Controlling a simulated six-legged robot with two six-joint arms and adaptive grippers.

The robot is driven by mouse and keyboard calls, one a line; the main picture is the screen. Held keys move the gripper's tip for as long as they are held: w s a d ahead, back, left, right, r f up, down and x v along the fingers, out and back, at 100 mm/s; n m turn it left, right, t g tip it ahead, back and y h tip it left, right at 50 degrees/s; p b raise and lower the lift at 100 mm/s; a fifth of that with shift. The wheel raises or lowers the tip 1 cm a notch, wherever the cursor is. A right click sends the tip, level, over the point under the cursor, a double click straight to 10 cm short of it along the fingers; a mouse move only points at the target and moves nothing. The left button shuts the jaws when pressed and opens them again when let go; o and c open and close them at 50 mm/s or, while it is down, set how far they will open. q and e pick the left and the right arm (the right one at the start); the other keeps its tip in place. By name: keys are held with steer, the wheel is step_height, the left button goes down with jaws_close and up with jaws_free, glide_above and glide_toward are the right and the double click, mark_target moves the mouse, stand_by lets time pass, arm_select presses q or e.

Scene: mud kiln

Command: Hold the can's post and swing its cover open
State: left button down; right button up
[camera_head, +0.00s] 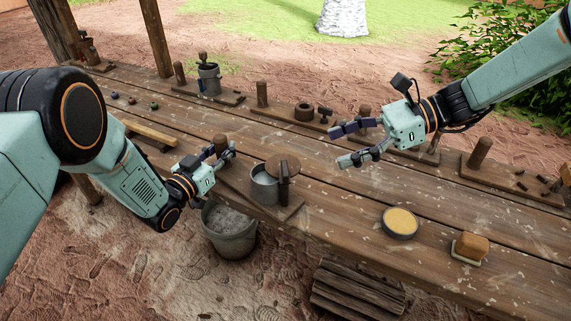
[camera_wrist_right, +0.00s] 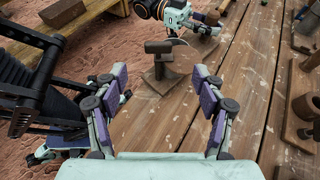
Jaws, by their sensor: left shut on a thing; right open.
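The grey metal can (camera_head: 264,190) stands on a wooden board (camera_head: 287,212) near the table's front edge. Its round brown cover (camera_head: 280,162) sits above the can's far side, and part of the can's opening shows. A dark upright piece with a handle (camera_head: 284,184) stands at the can's right; in the right wrist view a dark T-shaped piece (camera_wrist_right: 160,62) stands ahead. My left gripper (camera_head: 224,151) is shut on the brown post (camera_head: 220,140) left of the can. My right gripper (camera_head: 352,145) is open and empty, right of the can and apart from it; its fingers (camera_wrist_right: 160,105) show spread.
A grey bucket (camera_head: 230,235) stands below the table edge. A yellow-filled round dish (camera_head: 400,222) and a brush-like block (camera_head: 470,247) lie at the right. Boards with posts line the table's back, one with a lidded can (camera_head: 209,78). Bare tabletop lies between can and dish.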

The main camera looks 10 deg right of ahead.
mark_target(285, 165)
steer(key=x, duration=1.2)
steer(key=shift+c, duration=0.3)
jaws_close()
steer(key=shift+w, duration=0.1)
